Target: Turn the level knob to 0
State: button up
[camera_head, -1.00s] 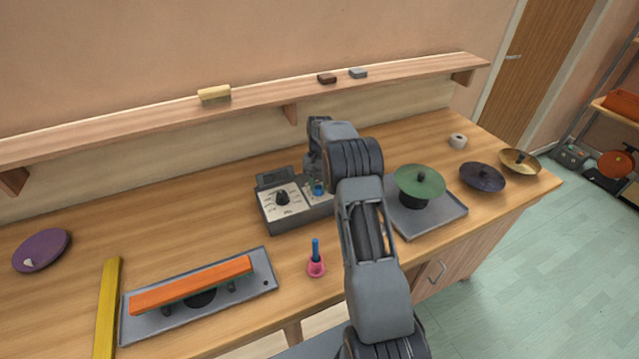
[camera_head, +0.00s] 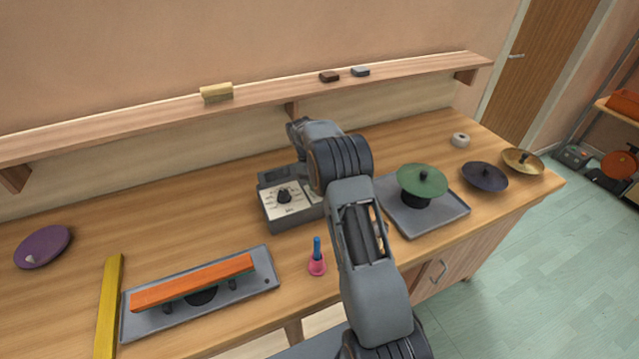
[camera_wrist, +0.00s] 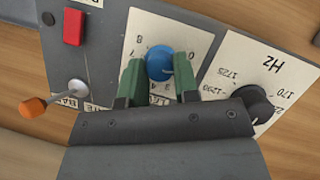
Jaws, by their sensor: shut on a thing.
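The level knob (camera_wrist: 159,66) is round and blue, on a white plate (camera_wrist: 143,26) with a number scale in the wrist view. My gripper (camera_wrist: 158,78) has its two green fingers on either side of the knob and is shut on it. The fingers and gripper body hide part of the scale, and I cannot read where the knob points. The knob sits on the grey control box (camera_head: 290,222), which shows in the head view; there my arm hides the knob and the gripper.
On the same box are a black Hz knob (camera_wrist: 256,103), a red button (camera_wrist: 73,27) and an orange-tipped lever (camera_wrist: 33,107). A pink-and-blue bell (camera_head: 317,262) stands in front of the box. A tray with a green cymbal (camera_head: 422,180) is to the right.

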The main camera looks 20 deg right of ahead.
jog(key=shift+a+n+t+h, duration=0.1)
jog(key=shift+n+t+h, duration=0.4)
jog(key=shift+n, duration=1.5)
jog(key=o, duration=0.9)
jog(key=b+v, duration=0.1)
jog(key=v, duration=1.2)
jog(key=shift+a+r, duration=0.25)
jog(key=shift+r, duration=0.05)
